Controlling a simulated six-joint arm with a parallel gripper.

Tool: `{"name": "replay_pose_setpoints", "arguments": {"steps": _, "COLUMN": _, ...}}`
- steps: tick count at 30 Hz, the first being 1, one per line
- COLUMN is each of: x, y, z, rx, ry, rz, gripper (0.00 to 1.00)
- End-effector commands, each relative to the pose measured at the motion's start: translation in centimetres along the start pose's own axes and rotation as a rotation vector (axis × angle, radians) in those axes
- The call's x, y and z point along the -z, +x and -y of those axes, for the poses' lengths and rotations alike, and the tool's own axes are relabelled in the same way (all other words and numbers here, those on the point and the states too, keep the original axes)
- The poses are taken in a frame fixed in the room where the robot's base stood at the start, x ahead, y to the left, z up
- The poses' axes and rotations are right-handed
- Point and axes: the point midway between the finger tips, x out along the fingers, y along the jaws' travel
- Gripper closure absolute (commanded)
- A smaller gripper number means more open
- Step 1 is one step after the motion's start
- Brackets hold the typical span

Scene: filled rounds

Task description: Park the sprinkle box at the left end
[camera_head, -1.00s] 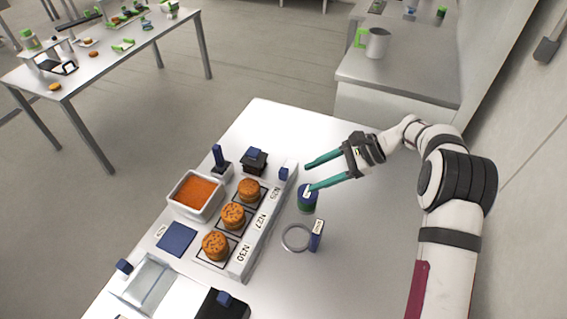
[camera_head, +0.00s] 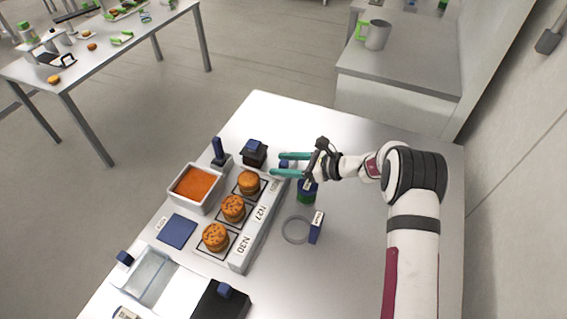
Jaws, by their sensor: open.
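A white box (camera_head: 186,205) filled with something orange stands upright at the left of the table. I cannot tell for certain that it is the sprinkle box; a clear-sided box (camera_head: 148,277) with a blue knob (camera_head: 125,258) stands at the lower left.
A dark block with a blue top (camera_head: 253,153) and a blue-handled stand (camera_head: 218,152) are just left of my fingers. A blue-green cylinder (camera_head: 306,192), a ring (camera_head: 295,230) and a labelled blue block (camera_head: 316,228) stand right of the rack. A blue square (camera_head: 177,232) lies left.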

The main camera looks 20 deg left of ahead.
Motion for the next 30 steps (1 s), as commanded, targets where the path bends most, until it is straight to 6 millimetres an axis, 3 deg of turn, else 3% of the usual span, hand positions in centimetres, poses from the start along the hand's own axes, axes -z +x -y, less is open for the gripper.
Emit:
{"name": "replay_pose_setpoints", "arguments": {"steps": 8, "x": -0.01, "y": 0.22, "z": -0.01, "rx": 0.000, "ry": 0.000, "rz": 0.000, "gripper": 0.43}}
{"name": "replay_pose_setpoints", "arguments": {"steps": 18, "x": -0.02, "y": 0.20, "z": 0.00, "rx": 0.000, "ry": -0.001, "rz": 0.000, "gripper": 1.00}}
{"name": "replay_pose_setpoints", "arguments": {"steps": 30, "x": -0.02, "y": 0.18, "z": 0.00, "rx": 0.000, "ry": -0.001, "rz": 0.000, "gripper": 1.00}}
